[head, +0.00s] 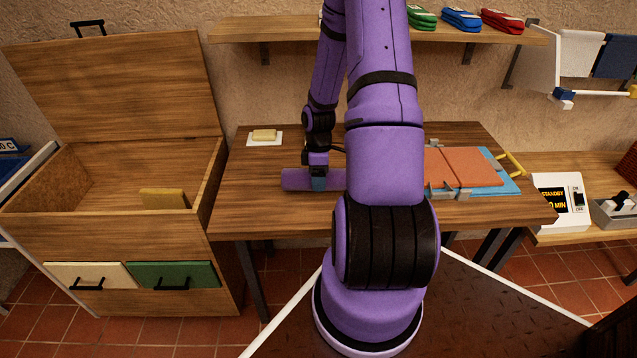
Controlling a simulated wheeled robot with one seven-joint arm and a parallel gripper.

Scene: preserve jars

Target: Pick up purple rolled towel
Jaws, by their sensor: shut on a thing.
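The purple rolled towel (297,179) lies lengthwise across the picture on the wooden table (262,214), left of my arm's near links. A blue-grey band shows around it near its middle. My gripper (319,180) is over the towel from above and shut on it. The fingers are small and partly merge with the band. The towel's right end is partly hidden behind my arm. I cannot tell whether the towel touches the table or is slightly above it.
A yellow block on a white sheet (264,137) lies at the table's back left. An open wooden chest (110,230) stands left. A shelf (285,30) hangs above. The table's front left is clear.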

